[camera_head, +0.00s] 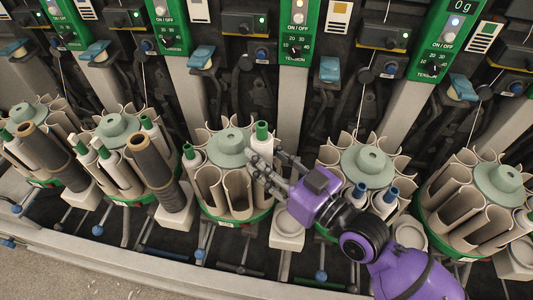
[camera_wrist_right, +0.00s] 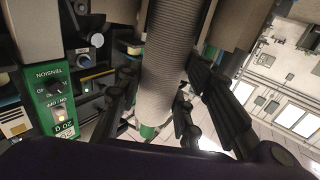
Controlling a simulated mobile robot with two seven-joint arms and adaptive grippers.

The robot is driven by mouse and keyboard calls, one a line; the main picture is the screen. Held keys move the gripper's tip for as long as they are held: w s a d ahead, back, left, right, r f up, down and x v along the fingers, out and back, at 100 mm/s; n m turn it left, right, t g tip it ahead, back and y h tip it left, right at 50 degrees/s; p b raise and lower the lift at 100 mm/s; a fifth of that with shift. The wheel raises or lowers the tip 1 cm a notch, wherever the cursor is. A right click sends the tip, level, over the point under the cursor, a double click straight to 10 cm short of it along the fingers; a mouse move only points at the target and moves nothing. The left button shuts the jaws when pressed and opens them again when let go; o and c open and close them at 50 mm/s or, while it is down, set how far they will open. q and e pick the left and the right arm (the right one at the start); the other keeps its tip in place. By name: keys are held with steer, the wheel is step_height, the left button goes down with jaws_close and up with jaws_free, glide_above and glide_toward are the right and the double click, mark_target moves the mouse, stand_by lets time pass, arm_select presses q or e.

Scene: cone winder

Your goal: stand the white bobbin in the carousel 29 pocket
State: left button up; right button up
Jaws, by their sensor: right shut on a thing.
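The white bobbin (camera_head: 262,147), with a green tip, stands roughly upright at the right-hand side of the middle carousel (camera_head: 237,214). My right gripper (camera_head: 265,166) reaches in from the right and is shut on it. In the right wrist view the bobbin (camera_wrist_right: 172,65) shows as a long, ribbed, pale tube between my dark fingers, its green end toward the bottom of the picture. Its lower part is hidden in the head view by the gripper and pocket walls, so I cannot tell how deep it sits. No carousel number is legible. My left gripper is out of view.
The carousel to the right (camera_head: 364,178) holds blue-tipped bobbins. Green tension panels (camera_head: 298,30) line the back.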

steer(key=shift+f, duration=0.4)
steer(key=o, duration=1.3)
steer(key=shift+v, duration=3.75)
